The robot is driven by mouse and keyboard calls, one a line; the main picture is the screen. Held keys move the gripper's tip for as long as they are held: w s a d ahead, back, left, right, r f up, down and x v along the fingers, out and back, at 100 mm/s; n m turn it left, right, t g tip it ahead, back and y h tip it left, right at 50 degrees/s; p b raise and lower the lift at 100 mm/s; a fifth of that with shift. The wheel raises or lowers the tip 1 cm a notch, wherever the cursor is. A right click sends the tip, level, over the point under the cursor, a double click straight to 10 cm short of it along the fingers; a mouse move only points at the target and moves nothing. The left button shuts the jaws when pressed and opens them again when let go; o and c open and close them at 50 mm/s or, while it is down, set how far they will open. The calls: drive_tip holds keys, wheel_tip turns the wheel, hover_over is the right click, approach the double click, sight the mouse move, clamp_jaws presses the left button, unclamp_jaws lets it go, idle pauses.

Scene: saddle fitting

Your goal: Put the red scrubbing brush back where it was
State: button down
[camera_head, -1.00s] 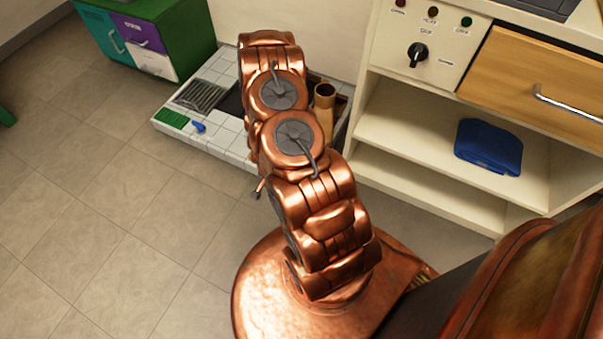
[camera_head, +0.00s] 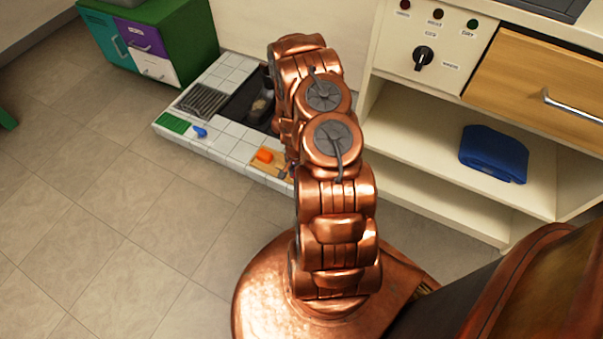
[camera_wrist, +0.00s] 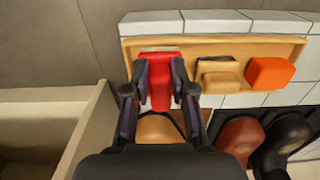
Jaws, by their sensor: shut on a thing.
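My gripper (camera_wrist: 160,72) is shut on the red scrubbing brush (camera_wrist: 160,88) in the wrist view. The brush is between the two dark fingers, over the left end of a shallow wooden tray (camera_wrist: 215,43). I cannot tell whether it touches the tray. A tan block (camera_wrist: 220,73) and an orange block (camera_wrist: 270,73) are in the tray to the right of the brush. In the head view, the tray's orange block (camera_head: 264,155) shows beside my arm; my arm hides the brush and most of the gripper.
The tray lies on a white tiled ledge (camera_head: 226,139). A blue item (camera_head: 200,132), green pad (camera_head: 175,122) and grate (camera_head: 203,100) are farther left. A cream shelf unit (camera_head: 440,190) stands close on the right. Brown (camera_wrist: 240,137) and black (camera_wrist: 285,140) objects are near the gripper's right.

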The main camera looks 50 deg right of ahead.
drive_tip(key=shift+w+d+f+b, duration=0.1)
drive_tip(key=shift+d+b, duration=0.2)
drive_tip(key=shift+d, duration=0.55)
drive_tip(key=shift+w+d+f+b, duration=0.1)
drive_tip(key=shift+d+b, duration=0.2)
drive_tip(key=shift+d, duration=0.55)
drive_tip(key=shift+f+b, duration=0.75)
drive_tip(key=shift+f, duration=0.95)
drive_tip(key=shift+f, duration=0.1)
drive_tip(key=shift+a+f, duration=0.1)
drive_tip(key=c, duration=1)
unclamp_jaws()
